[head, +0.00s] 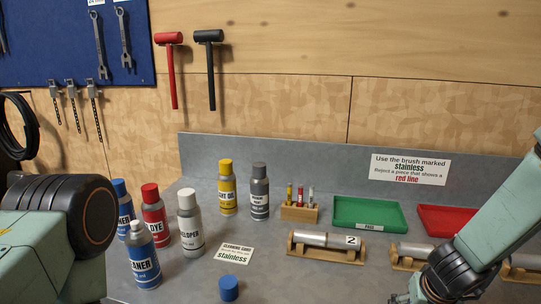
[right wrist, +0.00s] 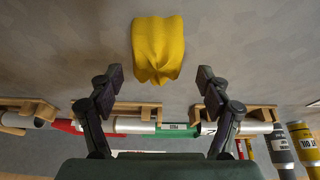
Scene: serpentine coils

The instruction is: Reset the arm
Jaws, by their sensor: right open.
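My right arm comes in from the right in the head view, over the right end of the bench, and its fingers are not clear there. In the right wrist view my right gripper (right wrist: 159,78) is open, with its two dark fingers wide apart and nothing between them. A crumpled yellow cloth (right wrist: 158,48) lies on the grey surface beyond the fingertips. My left arm's dark joint fills the lower left of the head view; the left gripper is out of sight.
A cleaner bottle (head: 144,255) stands uncapped near my left arm, and a blue cap (head: 229,288) sits at the front. A metal cylinder (head: 328,240) marked 2 rests on a wooden cradle. Green (head: 369,230) and red (head: 449,220) trays stand behind. Several bottles stand left.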

